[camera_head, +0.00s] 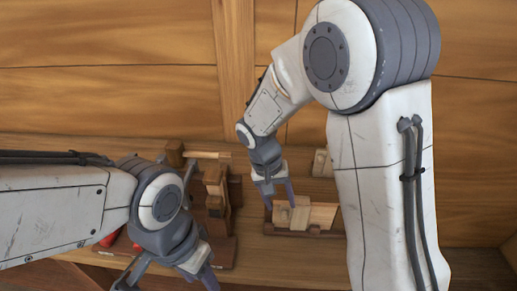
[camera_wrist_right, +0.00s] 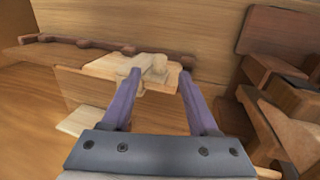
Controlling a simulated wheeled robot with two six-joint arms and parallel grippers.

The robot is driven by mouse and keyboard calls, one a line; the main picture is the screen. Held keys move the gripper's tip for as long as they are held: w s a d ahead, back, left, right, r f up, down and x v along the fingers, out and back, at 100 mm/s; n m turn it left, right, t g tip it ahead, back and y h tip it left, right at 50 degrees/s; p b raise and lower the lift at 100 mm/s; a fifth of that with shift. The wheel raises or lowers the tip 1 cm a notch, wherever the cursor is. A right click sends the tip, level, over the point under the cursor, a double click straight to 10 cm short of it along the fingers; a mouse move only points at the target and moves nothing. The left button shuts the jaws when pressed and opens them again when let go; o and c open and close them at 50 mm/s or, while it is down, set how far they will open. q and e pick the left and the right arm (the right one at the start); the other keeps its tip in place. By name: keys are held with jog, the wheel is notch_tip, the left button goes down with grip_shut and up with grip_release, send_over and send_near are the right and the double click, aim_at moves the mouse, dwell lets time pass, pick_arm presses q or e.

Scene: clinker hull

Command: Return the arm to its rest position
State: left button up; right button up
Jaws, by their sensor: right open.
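My right gripper (camera_head: 279,199) hangs fingers-down in the head view, just above a pale wooden block piece (camera_head: 298,216) on a dark wooden base (camera_head: 290,233). In the right wrist view the same gripper (camera_wrist_right: 160,74) has its two purple fingers apart. The pale wooden piece (camera_wrist_right: 152,66) shows beyond and between the fingertips; I cannot tell whether they touch it. My left gripper (camera_head: 172,280) is at the bottom of the head view, cut off by the frame edge, so its opening is unclear.
A dark wooden stand with blocks (camera_head: 216,205) is between my arms; dark wooden parts (camera_wrist_right: 278,75) also show at right in the wrist view. A red object (camera_head: 108,240) is partly hidden behind my left arm. A plank wall (camera_head: 110,95) rises behind the wooden surface.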

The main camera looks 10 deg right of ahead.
jog(key=s+a+r+n+y, duration=0.1)
jog(key=s+a+r+n, duration=0.1)
jog(key=s, duration=0.4)
jog(key=s+a+r+n+y, duration=0.1)
jog(key=s+a+r+n, duration=0.2)
jog(key=s+a+n, duration=0.1)
jog(key=s+a+r+n+y, duration=0.1)
jog(key=s+a+r+n, duration=0.1)
jog(key=s, duration=0.7)
jog(key=a+n, duration=0.1)
jog(key=n, duration=0.1)
jog(key=shift+a+r+n+t+y, duration=0.15)
jog(key=shift+a+n+t+y, duration=0.15)
jog(key=shift+a+t+y, duration=0.1)
